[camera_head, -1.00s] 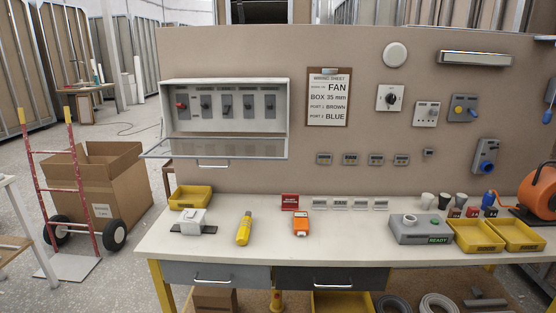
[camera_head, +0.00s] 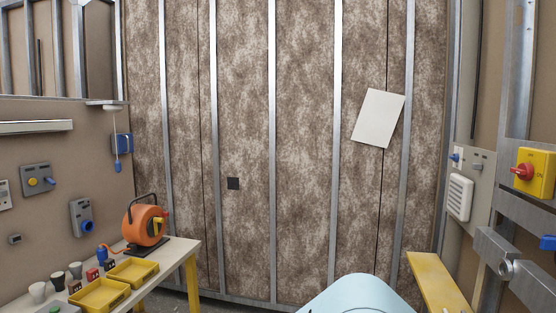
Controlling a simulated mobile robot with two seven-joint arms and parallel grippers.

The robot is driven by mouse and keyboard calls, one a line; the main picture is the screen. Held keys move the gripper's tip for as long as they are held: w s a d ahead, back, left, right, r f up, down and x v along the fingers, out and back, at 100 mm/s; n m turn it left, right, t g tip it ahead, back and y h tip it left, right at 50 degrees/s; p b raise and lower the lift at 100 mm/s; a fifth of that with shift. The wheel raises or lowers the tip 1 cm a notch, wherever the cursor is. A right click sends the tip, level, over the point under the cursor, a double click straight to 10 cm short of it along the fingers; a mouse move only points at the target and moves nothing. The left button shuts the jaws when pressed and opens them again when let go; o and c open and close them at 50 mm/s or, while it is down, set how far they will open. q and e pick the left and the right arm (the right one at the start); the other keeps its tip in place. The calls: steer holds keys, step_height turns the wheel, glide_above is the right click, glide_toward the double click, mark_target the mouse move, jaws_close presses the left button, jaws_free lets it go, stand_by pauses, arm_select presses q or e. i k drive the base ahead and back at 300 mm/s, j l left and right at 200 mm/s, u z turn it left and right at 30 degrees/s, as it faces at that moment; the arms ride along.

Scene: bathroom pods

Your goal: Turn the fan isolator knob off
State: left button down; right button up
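A yellow switch box with a red rotary knob (camera_head: 522,172) is mounted on a metal frame at the right edge of the head view. I cannot read a label on it, so I cannot tell whether it is the fan isolator. A small white plate with a blue part (camera_head: 457,157) is on the wall panel to its left, above a white louvred fan grille (camera_head: 460,197). Neither of my grippers is in view.
A bench with an orange cable reel (camera_head: 145,225) and yellow trays (camera_head: 98,296) stands at left. A light blue rounded surface (camera_head: 358,297) is at the bottom centre. A yellow board (camera_head: 437,283) is at lower right. A blank sheet (camera_head: 378,118) hangs on the studded wall.

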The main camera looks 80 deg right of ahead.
mark_target(525, 171)
steer(key=i+j, duration=0.3)
steer(key=j+z, duration=0.1)
steer(key=z, duration=3.95)
